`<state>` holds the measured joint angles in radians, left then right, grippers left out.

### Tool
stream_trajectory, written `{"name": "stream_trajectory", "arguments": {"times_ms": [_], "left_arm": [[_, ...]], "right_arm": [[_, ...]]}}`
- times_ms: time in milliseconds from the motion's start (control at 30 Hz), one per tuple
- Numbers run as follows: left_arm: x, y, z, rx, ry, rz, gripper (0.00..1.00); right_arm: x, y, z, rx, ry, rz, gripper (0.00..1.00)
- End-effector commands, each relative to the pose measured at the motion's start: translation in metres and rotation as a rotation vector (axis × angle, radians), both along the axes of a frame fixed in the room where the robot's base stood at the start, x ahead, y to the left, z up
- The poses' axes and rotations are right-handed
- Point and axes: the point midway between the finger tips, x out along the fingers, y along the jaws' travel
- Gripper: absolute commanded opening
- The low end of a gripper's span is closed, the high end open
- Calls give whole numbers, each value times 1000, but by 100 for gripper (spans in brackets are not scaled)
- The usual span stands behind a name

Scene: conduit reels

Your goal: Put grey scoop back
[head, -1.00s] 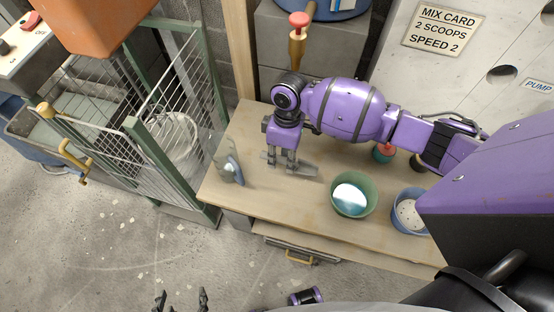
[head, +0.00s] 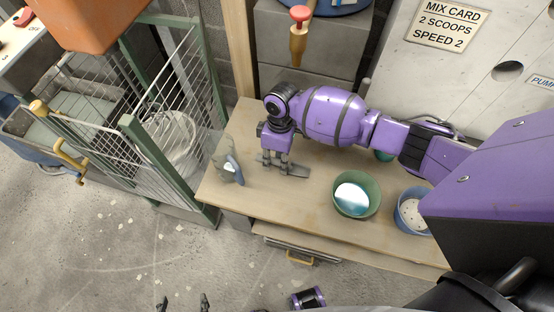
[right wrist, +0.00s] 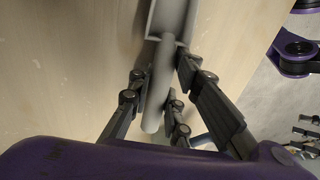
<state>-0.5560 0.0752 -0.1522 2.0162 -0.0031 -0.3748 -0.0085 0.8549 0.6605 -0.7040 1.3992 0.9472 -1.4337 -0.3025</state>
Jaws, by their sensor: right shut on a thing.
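The grey scoop (head: 297,171) is at the wooden bench top, left of the green bowl. My right gripper (head: 275,163) is shut on its handle. In the right wrist view the scoop's round handle (right wrist: 160,85) runs between the fingers and its pan (right wrist: 171,20) points away. The pan is close over the bench; I cannot tell whether it touches. My left gripper (head: 183,303) shows only as two dark, spread fingertips at the bottom edge, with nothing seen between them.
A clear container (head: 226,160) with a blue-grey piece stands near the bench's left end. A green bowl (head: 338,205) and a blue bowl (head: 401,222) stand to the right on the bench (head: 250,120). A wire cage (head: 205,85) stands left. A grey-white panel rises behind.

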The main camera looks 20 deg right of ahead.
Motion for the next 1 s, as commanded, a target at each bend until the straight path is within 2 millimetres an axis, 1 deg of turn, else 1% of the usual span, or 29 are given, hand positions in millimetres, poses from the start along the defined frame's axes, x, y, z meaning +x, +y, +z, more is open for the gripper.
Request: {"name": "stream_trajectory", "arguments": {"times_ms": [33,67,167,200,467,567,667,900,1000], "left_arm": [[-1,0,-1,0,2,0,64],[0,0,-1,0,1,0,64],[0,0,-1,0,1,0,64],[0,0,0,0,1,0,64],[0,0,0,0,0,0,64],[1,0,2,-1,-4,1,64],[3,0,4,-1,-6,1,64],[5,0,9,-2,-14,3,64],[5,0,10,-2,-14,3,64]], "right_arm": [[-1,0,-3,0,1,-1,0],[0,0,-2,1,1,0,22],[0,0,-2,1,1,0,35],[0,0,-1,1,1,0,37],[0,0,-1,1,1,0,37],[0,0,6,0,-1,1,37],[3,-1,19,1,-2,1,37],[9,-6,60,2,-1,1,37],[11,-7,70,0,0,1,37]]}}
